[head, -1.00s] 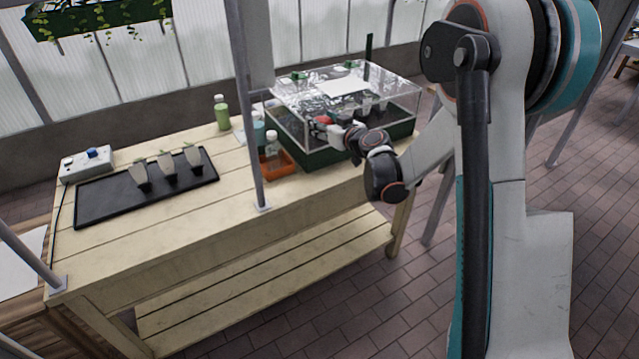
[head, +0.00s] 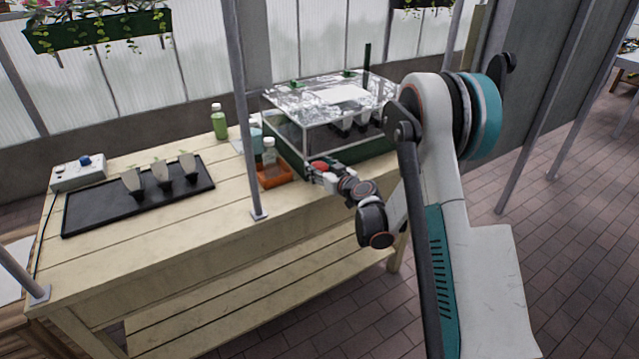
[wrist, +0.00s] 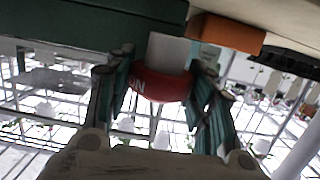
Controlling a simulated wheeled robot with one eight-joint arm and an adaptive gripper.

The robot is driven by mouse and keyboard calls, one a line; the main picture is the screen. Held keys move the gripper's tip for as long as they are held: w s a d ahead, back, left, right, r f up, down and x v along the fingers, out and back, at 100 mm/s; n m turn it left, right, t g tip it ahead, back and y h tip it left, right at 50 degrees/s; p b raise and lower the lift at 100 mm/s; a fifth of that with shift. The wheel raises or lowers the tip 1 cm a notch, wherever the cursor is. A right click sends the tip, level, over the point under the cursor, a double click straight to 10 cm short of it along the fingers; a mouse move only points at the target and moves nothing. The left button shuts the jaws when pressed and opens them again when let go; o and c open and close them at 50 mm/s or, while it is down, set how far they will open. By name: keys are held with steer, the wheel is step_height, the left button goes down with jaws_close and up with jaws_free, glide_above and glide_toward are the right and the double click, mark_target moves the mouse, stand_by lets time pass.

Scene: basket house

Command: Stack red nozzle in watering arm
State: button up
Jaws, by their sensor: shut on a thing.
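My gripper (head: 316,170) is in front of the clear-lidded box, near its front left corner. It is shut on a red piece (head: 320,167), likely the red nozzle. In the wrist view the red piece (wrist: 160,85) is rounded, carries white lettering and has a pale block beside it. It lies between the two green-grey fingers (wrist: 158,92). The clear box (head: 345,95) has a dark green base and stands on the wooden bench. Several dark pots (head: 345,122) show through its wall. I cannot make out a watering arm for certain.
An orange tray (head: 272,178) with a small clear bottle (head: 269,152) stands just left of my gripper. A green bottle (head: 219,122), a black tray (head: 90,208) with three plant pots and a control box (head: 78,172) are farther left.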

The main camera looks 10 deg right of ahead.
step_height(320, 180, down, 4)
steer(key=shift+f+b, duration=0.2)
steer(key=shift+b, duration=0.65)
steer(key=shift+r, duration=0.1)
steer(key=o, duration=1)
steer(key=shift+o, duration=0.2)
